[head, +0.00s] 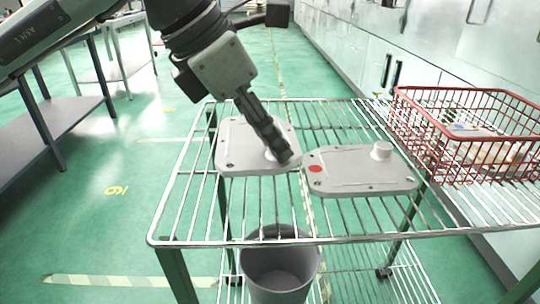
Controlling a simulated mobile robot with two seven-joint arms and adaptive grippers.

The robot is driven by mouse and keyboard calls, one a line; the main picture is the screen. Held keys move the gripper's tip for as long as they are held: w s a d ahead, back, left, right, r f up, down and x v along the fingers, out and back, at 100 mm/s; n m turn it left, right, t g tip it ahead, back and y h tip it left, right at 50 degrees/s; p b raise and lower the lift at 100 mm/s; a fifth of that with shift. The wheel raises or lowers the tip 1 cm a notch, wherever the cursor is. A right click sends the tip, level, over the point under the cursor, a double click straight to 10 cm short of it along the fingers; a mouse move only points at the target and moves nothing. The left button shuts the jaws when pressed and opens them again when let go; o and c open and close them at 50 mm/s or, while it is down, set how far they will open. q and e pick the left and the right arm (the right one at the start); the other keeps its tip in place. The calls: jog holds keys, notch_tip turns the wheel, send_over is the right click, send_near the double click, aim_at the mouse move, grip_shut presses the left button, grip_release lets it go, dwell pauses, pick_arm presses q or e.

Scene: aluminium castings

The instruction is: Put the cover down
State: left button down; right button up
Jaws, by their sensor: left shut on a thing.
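Two light grey cast covers with rounded corners are at the wire rack (190,212). The left cover (240,140) is under my left gripper (281,155), which reaches down from the upper left. The gripper is shut on the left cover's round knob, near its right side, and hides most of it. This cover looks about level; I cannot tell if it touches the wires. The right cover (345,175) lies on the rack close beside it, with a red dot at its left and a bare knob at its back right. My right gripper is out of view.
A red wire basket (412,122) with pale parts inside stands at the rack's right. A grey bin (280,272) is below the rack's front. The rack's front left wires are bare. A grey table stands at the far left, with cabinets along the right.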

aim_at(268, 157)
pick_arm(q)
notch_tip(268, 157, down, 4)
jog(key=shift+r, duration=0.2)
jog(key=c, duration=1.3)
grip_release()
jog(key=v, duration=1.2)
